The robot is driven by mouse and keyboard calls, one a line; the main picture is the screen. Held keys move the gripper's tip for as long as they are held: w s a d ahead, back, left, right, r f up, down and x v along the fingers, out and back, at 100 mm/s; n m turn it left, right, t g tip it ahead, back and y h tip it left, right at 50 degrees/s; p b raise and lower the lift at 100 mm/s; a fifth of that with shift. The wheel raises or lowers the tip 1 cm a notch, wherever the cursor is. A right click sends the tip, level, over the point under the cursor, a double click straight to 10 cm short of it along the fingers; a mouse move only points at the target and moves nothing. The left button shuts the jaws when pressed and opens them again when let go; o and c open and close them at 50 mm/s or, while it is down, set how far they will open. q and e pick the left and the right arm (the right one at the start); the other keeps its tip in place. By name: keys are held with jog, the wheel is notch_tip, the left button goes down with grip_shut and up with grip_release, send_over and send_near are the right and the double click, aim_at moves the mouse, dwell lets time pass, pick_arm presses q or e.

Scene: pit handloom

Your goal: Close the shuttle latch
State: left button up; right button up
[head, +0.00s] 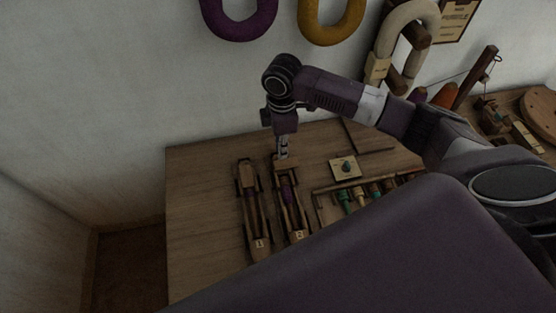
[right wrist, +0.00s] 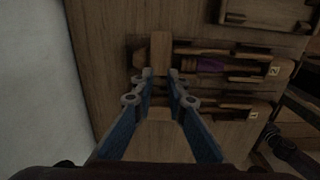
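Two long wooden shuttles lie side by side on the table in the head view. The right shuttle (head: 291,205) holds purple yarn and has a pale number tag at its near end; it also shows in the right wrist view (right wrist: 225,66). The left shuttle (head: 252,210) lies beside it. A wooden block (right wrist: 160,48), perhaps the latch, sits at the far end of the purple-yarn shuttle. My right gripper (right wrist: 160,73) points down over this end, its fingertips apart with the block showing between and beyond them. I cannot tell whether they touch it. My left gripper is out of view.
A small card with a dark knob (head: 345,167) and a wooden rack of coloured bobbins (head: 362,194) lie right of the shuttles. The wall stands close behind the table (head: 195,210). The table's left part is clear.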

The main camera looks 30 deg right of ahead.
aim_at(281, 164)
notch_tip(281, 164, down, 6)
jog(key=shift+s+f, duration=0.1)
jog(key=shift+f, duration=0.6)
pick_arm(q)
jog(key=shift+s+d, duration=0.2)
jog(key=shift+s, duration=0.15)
pick_arm(e)
grip_shut()
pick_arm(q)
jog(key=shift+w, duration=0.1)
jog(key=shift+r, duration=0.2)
pick_arm(e)
jog(key=shift+r, duration=0.1)
